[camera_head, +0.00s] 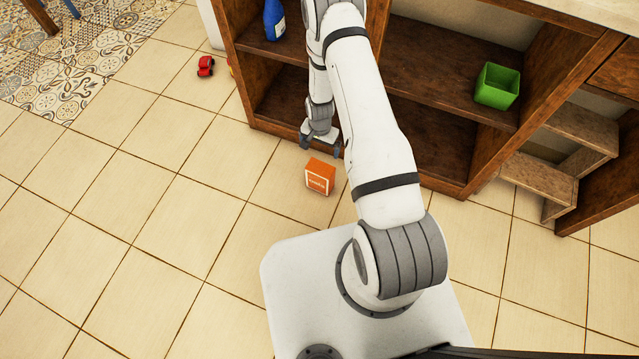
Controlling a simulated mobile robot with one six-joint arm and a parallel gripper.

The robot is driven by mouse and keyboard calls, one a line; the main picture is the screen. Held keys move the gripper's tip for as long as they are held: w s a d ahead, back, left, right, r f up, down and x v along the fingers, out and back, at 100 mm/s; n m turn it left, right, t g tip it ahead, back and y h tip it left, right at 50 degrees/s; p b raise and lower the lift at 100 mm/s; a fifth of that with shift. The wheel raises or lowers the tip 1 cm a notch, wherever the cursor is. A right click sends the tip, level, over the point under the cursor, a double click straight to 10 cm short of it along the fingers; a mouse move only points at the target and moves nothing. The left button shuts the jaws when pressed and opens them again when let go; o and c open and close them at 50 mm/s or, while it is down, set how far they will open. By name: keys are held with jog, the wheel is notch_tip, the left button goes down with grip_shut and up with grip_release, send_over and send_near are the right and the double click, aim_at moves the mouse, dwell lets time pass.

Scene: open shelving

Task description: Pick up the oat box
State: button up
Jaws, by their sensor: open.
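An orange box with a white label (320,177) stands on the tiled floor in front of the wooden shelving; I take it for the oat box, though its lettering is too small to read. My gripper (320,151) points down just behind the box, near the shelf's bottom front edge. Its fingers are apart and nothing shows between them. The gripper looks apart from the box, but the exact gap and height are hard to tell from this view.
Open wooden shelving (437,98) stands close behind, holding a blue bottle (274,20) and a green container (497,86). A red toy car (206,66) lies on the floor at the upper left. A small wooden step (541,180) stands at right. Floor left of the box is clear.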

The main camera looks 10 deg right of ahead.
aim_at(321, 167)
jog(key=shift+m, duration=0.3)
jog(key=f, duration=0.3)
jog(key=s+f+b, duration=0.1)
jog(key=f, duration=0.5)
jog(key=shift+s+f+b, duration=0.1)
jog(key=shift+s+b, duration=0.3)
jog(key=f+b, duration=0.1)
jog(key=f, duration=0.1)
jog(key=f+b, duration=0.1)
jog(key=f, duration=0.2)
jog(key=shift+s+a+f+b, duration=0.15)
jog(key=shift+s+f+b, duration=0.05)
jog(key=shift+f+b, duration=0.15)
jog(key=shift+r, duration=0.1)
jog(key=shift+c, duration=0.2)
jog(key=c, duration=0.9)
jog(key=shift+c, duration=0.5)
